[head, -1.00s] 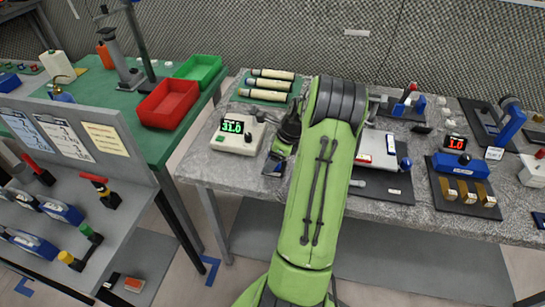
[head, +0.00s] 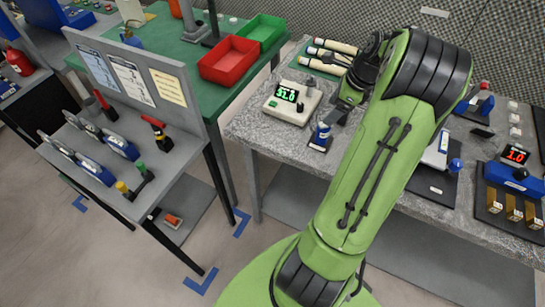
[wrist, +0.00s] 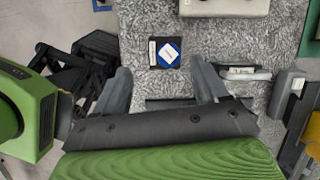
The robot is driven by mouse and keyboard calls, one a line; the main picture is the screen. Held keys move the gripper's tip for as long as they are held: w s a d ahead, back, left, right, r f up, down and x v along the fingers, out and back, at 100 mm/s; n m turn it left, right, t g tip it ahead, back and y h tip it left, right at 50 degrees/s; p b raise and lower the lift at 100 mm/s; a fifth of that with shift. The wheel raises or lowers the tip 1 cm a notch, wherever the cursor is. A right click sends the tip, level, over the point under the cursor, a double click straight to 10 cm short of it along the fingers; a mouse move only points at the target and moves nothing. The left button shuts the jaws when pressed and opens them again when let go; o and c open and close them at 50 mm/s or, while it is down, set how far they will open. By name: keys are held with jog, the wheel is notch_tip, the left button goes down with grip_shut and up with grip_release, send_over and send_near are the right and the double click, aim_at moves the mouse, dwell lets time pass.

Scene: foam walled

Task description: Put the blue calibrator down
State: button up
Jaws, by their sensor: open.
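The blue calibrator (head: 321,133) stands upright on a small dark pad (head: 320,145) at the front edge of the grey speckled bench, below the white meter. In the wrist view the calibrator (wrist: 168,52) shows from above as a blue shape with a white label, beside a small white tag on the pad. My gripper (wrist: 163,84) is open and empty, its two fingers spread apart on either side of the calibrator's line, with the calibrator beyond the tips. In the head view my green arm hides part of the gripper (head: 346,104).
The white meter (head: 293,101) with green digits stands just behind the calibrator. Several cream cylinders (head: 330,58) lie behind it. A red tray (head: 229,59) and a green tray (head: 262,33) sit on the green table. The grey panel stand (head: 135,90) is at left.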

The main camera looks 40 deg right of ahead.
jog(key=w+a+r+n+h, duration=0.15)
jog(key=a+r+n, duration=0.35)
jog(key=a, duration=0.5)
jog(key=w+a+r+n+h, duration=0.15)
jog(key=a+r+n, duration=0.25)
jog(key=a+n, duration=0.45)
jog(key=s+a+r+n+t+y, duration=0.1)
jog(key=s+a+n, duration=1.2)
jog(key=a+n, duration=0.2)
jog(key=shift+a+r+n+t, duration=0.2)
jog(key=shift+a+n+t, duration=0.2)
jog(key=shift+n, duration=0.15)
jog(key=shift+s, duration=0.1)
